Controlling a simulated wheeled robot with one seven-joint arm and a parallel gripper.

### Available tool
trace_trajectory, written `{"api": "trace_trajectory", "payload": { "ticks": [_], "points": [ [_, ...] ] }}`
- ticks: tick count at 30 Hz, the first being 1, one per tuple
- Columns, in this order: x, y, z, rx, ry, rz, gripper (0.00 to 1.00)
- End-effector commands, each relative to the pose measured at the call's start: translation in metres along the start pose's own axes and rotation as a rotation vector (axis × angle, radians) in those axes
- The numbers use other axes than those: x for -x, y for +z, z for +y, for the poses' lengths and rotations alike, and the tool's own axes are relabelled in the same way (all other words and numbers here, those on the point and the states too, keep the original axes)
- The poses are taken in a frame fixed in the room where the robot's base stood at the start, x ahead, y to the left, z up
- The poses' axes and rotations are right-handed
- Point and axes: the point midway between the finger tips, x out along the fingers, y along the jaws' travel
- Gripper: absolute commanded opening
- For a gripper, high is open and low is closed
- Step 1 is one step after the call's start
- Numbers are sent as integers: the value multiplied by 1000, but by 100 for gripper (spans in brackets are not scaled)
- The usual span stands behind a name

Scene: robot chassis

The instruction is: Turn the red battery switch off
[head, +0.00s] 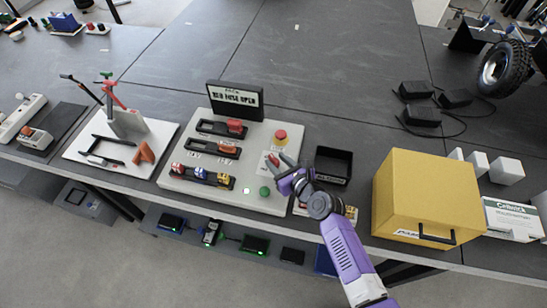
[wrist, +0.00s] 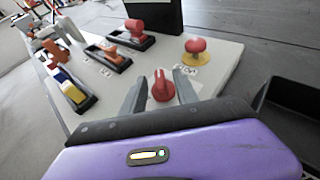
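A red rotary knob (wrist: 162,88), which looks like the battery switch, sits on the white panel (head: 238,199). In the head view the red knob (head: 272,159) shows just beyond my gripper tips. My gripper (wrist: 160,82) is open, with one finger on each side of the knob. A gap shows between the knob and each finger in the wrist view; whether either touches it is unclear. My gripper (head: 281,164) reaches over the panel's right side in the head view. The knob's label is not readable.
A red mushroom button (wrist: 195,46) on a yellow ring stands behind the knob. A green button (head: 265,191) is in front. Slots with red, orange, yellow and blue switches lie left. An open black box (head: 333,165) and a yellow case (head: 425,195) stand right.

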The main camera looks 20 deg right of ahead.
Motion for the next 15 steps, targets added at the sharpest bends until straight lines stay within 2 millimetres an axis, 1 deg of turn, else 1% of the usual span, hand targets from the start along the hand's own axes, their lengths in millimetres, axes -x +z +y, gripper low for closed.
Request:
{"api": "trace_trajectory", "payload": {
  "ticks": [1, 6, 10, 15],
  "points": [
    [-7, 1, 0, 2, 2, 0, 36],
    [-22, 1, 1, 1, 2, 0, 36],
    [-27, 1, 1, 2, 1, -1, 36],
    [-28, 0, 1, 1, 1, 0, 36]
  ]
}}
